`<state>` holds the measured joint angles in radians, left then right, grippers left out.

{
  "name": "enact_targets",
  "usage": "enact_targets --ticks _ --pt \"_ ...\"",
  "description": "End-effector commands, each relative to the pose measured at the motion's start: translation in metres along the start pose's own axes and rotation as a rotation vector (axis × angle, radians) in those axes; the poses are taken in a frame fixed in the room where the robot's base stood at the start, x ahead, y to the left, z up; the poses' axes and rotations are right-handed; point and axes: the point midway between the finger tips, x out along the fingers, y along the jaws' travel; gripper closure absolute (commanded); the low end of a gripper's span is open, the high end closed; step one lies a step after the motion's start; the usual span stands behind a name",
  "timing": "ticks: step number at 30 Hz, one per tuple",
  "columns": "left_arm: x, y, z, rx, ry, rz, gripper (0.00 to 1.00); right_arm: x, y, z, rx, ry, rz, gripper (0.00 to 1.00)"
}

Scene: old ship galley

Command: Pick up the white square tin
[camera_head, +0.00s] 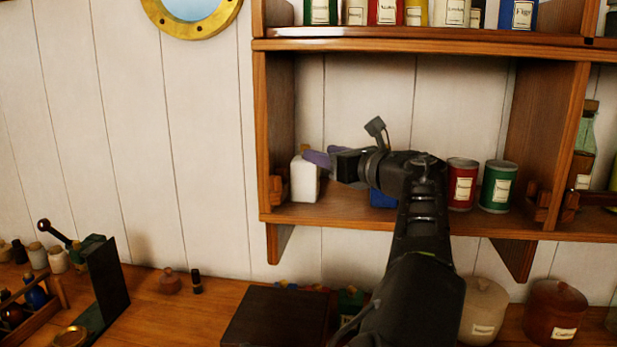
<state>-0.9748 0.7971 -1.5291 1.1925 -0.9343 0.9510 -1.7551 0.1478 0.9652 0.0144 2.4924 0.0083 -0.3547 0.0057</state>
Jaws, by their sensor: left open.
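The white square tin (304,181) stands upright on the lower shelf (335,213), near the left side wall of its compartment. My left gripper (317,157) is at the tin's upper right, with its purplish fingers level with the tin's top. It is open. The fingers overlap the tin's top edge in the picture, and I cannot tell whether they touch it. The tin's upper right part is partly hidden by the gripper. My right gripper is not in view.
A blue tin (382,195) is mostly hidden behind my left arm. A red tin (461,185) and a green tin (498,187) stand further right on that shelf. The upper shelf (420,42) runs above the gripper. The counter below holds a dark box (275,318) and lidded jars.

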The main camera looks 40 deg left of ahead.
Motion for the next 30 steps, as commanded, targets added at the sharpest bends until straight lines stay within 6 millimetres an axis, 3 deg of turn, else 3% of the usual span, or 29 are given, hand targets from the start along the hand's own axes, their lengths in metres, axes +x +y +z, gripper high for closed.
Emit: enact_targets --ticks 9,20,30 --pt "0.025 0.0 0.001 0.0 0.0 0.001 0.53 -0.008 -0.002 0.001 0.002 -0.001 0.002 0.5" --pt "0.029 0.0 0.002 0.001 0.0 0.001 0.53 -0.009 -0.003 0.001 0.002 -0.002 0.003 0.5" --pt "0.073 -0.001 0.006 0.002 0.0 0.002 0.53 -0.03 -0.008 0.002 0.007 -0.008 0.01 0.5"
